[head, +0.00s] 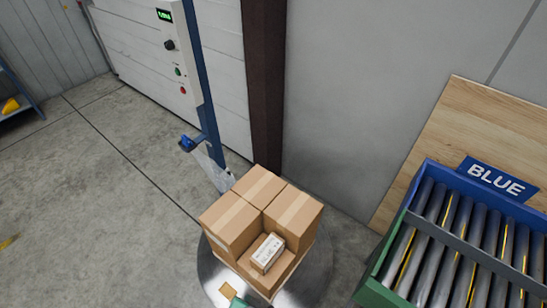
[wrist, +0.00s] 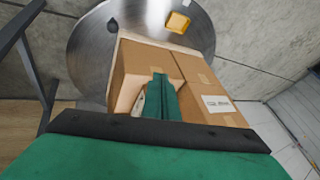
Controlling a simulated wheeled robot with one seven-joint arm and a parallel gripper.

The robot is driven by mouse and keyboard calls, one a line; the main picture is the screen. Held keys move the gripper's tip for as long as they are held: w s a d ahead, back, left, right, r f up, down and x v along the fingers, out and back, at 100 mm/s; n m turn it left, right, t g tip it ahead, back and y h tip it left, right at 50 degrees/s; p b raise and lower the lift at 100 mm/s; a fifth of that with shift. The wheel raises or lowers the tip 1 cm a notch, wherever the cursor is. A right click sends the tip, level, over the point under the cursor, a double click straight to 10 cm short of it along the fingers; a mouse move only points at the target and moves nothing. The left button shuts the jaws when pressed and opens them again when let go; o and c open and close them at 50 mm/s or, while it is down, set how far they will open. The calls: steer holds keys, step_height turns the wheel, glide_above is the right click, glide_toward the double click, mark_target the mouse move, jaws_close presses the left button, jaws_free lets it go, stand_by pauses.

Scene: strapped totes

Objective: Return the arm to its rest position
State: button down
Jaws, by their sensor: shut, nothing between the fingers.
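My gripper (wrist: 163,98) is green, with its fingers closed together and nothing between them. In the wrist view the fingers are in front of the cardboard boxes (wrist: 195,70); I cannot tell how far apart they are. In the head view only a small green piece, likely my gripper's tip (head: 238,302), shows at the bottom edge. The rest of my arm is out of that view. The boxes (head: 292,212) are stacked on a round metal plate (head: 212,275). A small white-labelled carton (head: 267,252) lies in the lower front corner of the stack.
A roller rack (head: 440,240) with a green and blue frame and a BLUE sign (head: 495,178) stands at the right. A blue post with a control box (head: 180,55) stands behind the stack. A yellow item (wrist: 178,22) lies on the plate.

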steer(key=s+d+r+n+t, duration=0.1)
steer(key=s+d+r+t, duration=0.2)
steer(key=r, duration=0.6)
steer(key=s+d+r+n+t+h, duration=0.1)
steer(key=s+d+r+n+t, duration=0.1)
steer(key=s+r, duration=0.5)
steer(key=s+d+r+n+t, duration=0.2)
steer(key=s+d+r+t, duration=0.1)
steer(key=r, duration=0.8)
steer(key=shift+s+d+r+t, duration=0.35)
steer(key=shift+s+t, duration=0.45)
steer(key=shift+s, duration=0.3)
